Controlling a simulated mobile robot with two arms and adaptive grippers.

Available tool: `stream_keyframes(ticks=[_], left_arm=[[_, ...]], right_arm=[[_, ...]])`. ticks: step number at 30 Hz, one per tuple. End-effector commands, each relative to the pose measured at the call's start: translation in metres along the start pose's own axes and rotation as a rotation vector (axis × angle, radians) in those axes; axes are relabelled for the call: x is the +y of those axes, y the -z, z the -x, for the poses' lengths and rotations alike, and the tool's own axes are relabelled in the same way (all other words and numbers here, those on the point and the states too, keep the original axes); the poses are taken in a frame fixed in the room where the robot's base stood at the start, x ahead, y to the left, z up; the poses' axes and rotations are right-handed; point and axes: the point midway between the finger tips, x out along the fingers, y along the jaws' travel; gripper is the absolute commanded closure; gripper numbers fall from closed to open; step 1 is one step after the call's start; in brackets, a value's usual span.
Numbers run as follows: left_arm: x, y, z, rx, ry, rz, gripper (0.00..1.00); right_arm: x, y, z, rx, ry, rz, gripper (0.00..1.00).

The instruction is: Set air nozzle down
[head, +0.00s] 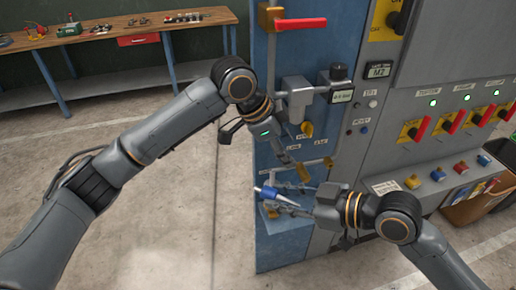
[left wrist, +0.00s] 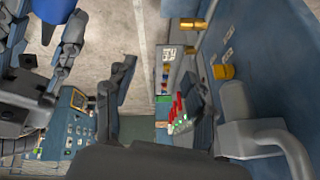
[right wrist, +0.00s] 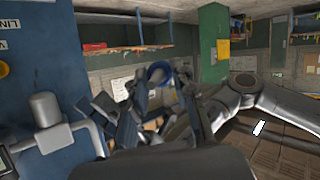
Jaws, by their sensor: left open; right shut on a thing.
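The air nozzle (head: 267,192) has a blue body and lies in the fingers of my right gripper (head: 284,205), in front of the lower part of the blue panel. Its blue end also shows between the fingers in the right wrist view (right wrist: 158,72). My right gripper is shut on it. My left gripper (head: 287,155) is open, just above the nozzle and close to the panel's pipe fittings. A blue part, probably the nozzle, shows at the top left of the left wrist view (left wrist: 55,9). The fingers hide part of the nozzle, and I cannot tell whether it touches anything else.
The blue panel (head: 262,235) carries grey pipes and a red-handled valve (head: 300,24). A grey control cabinet (head: 450,60) with red levers stands at the right. A workbench (head: 110,36) with tools stands at the back left. The floor (head: 150,220) left of the panel is clear.

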Motion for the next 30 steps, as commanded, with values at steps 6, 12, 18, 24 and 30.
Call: stream_keyframes(ticks=[6,12,18,24,30], left_arm=[[0.052,0.01,0.079,-0.204,-0.068,-0.329,0.46],[0.081,-0.003,0.116,-0.348,-0.117,-0.484,0.46],[0.088,-0.011,0.119,-0.391,-0.135,-0.521,0.46],[0.089,-0.023,0.091,-0.39,-0.136,-0.519,0.46],[0.09,-0.038,0.056,-0.389,-0.135,-0.519,0.46]], right_arm=[[0.0,0.0,0.0,0.001,0.0,0.0,1.0],[0.0,0.0,0.0,0.001,0.0,0.0,1.0],[0.0,0.0,0.0,0.001,0.0,0.0,1.0],[0.0,0.0,0.0,0.001,0.0,0.0,1.0],[0.0,0.0,0.0,0.001,0.0,0.0,1.0]])
